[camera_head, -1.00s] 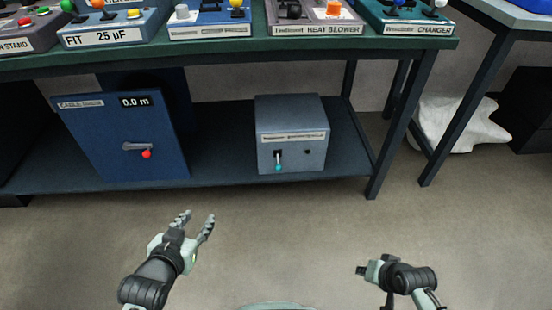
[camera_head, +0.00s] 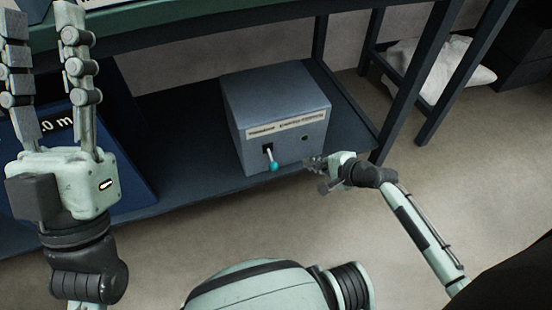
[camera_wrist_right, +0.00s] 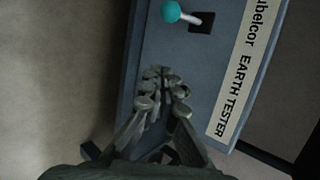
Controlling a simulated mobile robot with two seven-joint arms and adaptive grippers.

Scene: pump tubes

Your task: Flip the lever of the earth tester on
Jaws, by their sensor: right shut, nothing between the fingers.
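The earth tester (camera_head: 255,105) is a grey-blue box on the lower shelf. Its label reads EARTH TESTER in the right wrist view (camera_wrist_right: 235,80). Its lever (camera_head: 272,161) has a white stem and a teal knob, and points downward in the head view. The knob also shows near the top of the right wrist view (camera_wrist_right: 171,11). My right gripper (camera_head: 312,163) is shut and empty close to the front of the box, right of the lever; the fingers (camera_wrist_right: 161,92) are apart from the knob. My left gripper (camera_head: 45,50) is raised at the left, fingers spread and empty.
A blue panel box (camera_head: 125,150) with a display stands left on the shelf (camera_head: 185,180), partly hidden by my left gripper. A table leg (camera_head: 400,100) stands right of the tester. A white cloth-like heap (camera_head: 445,65) lies beyond. The floor in front is clear.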

